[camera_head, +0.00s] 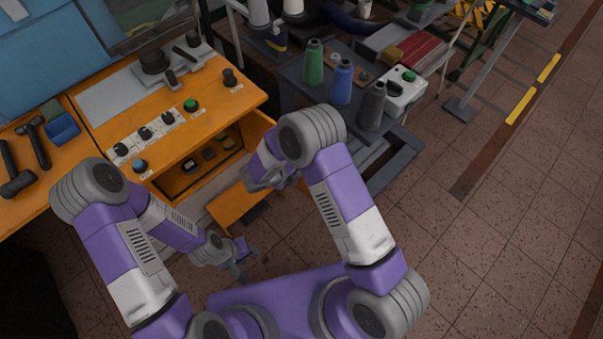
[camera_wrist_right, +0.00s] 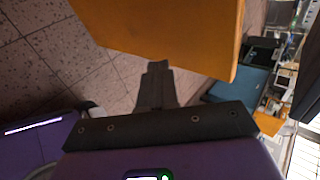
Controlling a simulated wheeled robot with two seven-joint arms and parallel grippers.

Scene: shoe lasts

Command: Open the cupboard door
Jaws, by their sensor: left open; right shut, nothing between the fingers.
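The cupboard is in the orange workbench (camera_head: 170,125) in the head view. Its front stands open and shows a dark inside with small items (camera_head: 208,152). An orange panel, which looks like the door (camera_head: 236,203), juts out from the opening. My right gripper (camera_head: 258,182) is shut and empty beside this panel. In the right wrist view the orange panel (camera_wrist_right: 165,30) fills the top, and the shut fingertips (camera_wrist_right: 157,66) reach its lower edge; I cannot tell if they touch. My left gripper (camera_head: 240,262) is open and empty, low in front of the bench.
Buttons and knobs (camera_head: 190,105) sit on the bench top. A grey table (camera_head: 300,75) with green, blue and grey cones stands to the right of the bench. The tiled floor (camera_head: 500,240) on the right is clear. Hammers (camera_head: 38,145) lie at the left.

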